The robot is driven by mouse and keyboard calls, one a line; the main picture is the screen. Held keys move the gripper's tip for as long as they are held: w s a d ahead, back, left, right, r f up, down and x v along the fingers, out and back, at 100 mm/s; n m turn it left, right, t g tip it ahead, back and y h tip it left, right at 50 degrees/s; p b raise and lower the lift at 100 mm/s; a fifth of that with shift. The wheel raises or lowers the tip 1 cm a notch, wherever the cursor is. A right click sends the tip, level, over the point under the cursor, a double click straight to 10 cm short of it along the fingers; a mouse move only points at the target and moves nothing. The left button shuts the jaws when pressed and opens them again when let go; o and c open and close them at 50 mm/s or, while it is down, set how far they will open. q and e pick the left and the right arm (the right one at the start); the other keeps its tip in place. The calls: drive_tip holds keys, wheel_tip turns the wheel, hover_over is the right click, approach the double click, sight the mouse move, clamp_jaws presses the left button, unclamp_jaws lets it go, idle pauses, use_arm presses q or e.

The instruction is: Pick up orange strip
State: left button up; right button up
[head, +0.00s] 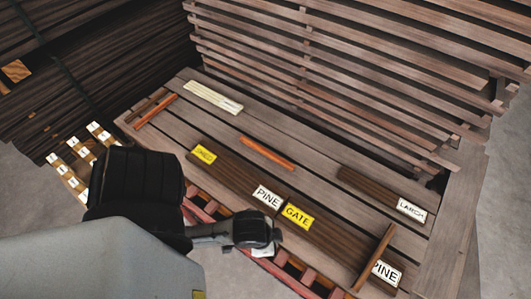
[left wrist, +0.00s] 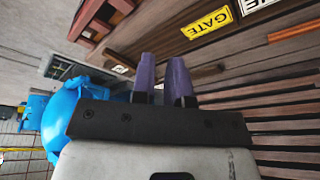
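A short orange strip (head: 267,153) lies on the brown slatted platform, near its middle. A second orange-red strip (head: 155,111) lies at the platform's left end. An orange strip also shows at the right edge of the left wrist view (left wrist: 294,31). My left arm reaches in from the left in the head view, its dark wrist end over the platform's front edge, in front of the strips and apart from them. In the left wrist view the two purple fingers of my left gripper (left wrist: 162,62) stand slightly apart, with nothing between them. My right gripper is not in view.
Dark boards with PINE (head: 267,196), GATE (head: 298,217) and LARCH (head: 411,209) labels lie around the middle strip. A pale strip (head: 213,97) lies behind. Slatted timber (head: 330,60) rises along the back. A blue rounded object (left wrist: 65,115) shows in the left wrist view.

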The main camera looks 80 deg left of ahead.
use_arm(q)
drive_tip(key=o, duration=0.7)
drive_tip(key=shift+o, duration=0.2)
drive_tip(key=shift+w, duration=0.1)
